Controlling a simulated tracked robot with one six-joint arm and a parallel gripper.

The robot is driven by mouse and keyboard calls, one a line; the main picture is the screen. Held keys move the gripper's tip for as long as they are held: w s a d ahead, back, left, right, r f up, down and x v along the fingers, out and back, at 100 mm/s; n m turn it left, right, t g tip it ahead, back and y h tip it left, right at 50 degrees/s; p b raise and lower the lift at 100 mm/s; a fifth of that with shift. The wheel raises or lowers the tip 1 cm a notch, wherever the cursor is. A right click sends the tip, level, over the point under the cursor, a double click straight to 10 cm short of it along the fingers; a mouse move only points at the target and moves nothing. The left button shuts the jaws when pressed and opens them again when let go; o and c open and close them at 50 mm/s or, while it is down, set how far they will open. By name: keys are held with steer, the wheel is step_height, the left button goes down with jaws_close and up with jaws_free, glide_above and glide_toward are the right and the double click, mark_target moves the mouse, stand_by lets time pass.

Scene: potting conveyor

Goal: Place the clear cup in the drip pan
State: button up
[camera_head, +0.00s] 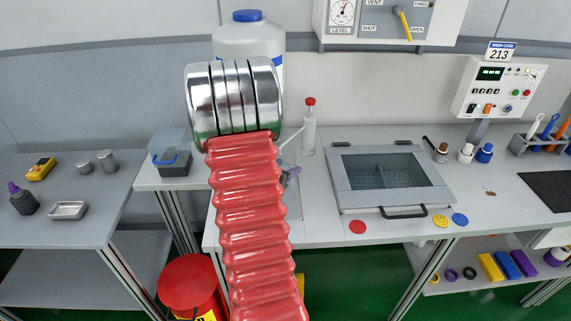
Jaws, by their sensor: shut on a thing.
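A dark bottle (22,199), a yellow meter (41,168) and two grey cylinders stand around the tray. A clear blue-tinted bin (171,150) stands between tray and arm. A large canister (248,40) is behind the arm. A glass-lidded box (389,172) is right.

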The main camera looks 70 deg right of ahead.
steer(key=shift+d, duration=0.1)
steer(key=shift+w+d, duration=0.2)
steer(key=shift+d, duration=0.15)
steer(key=shift+w+d+f, duration=0.2)
steer(key=shift+w+d, duration=0.1)
steer(key=shift+d, duration=0.25)
steer(key=shift+w+d+f, duration=0.2)
steer(key=shift+w+d, duration=0.1)
steer(key=shift+d, duration=0.25)
steer(key=shift+f, duration=0.2)
steer(key=o, duration=1)
steer(key=shift+f, duration=0.1)
steer(key=shift+o, duration=0.2)
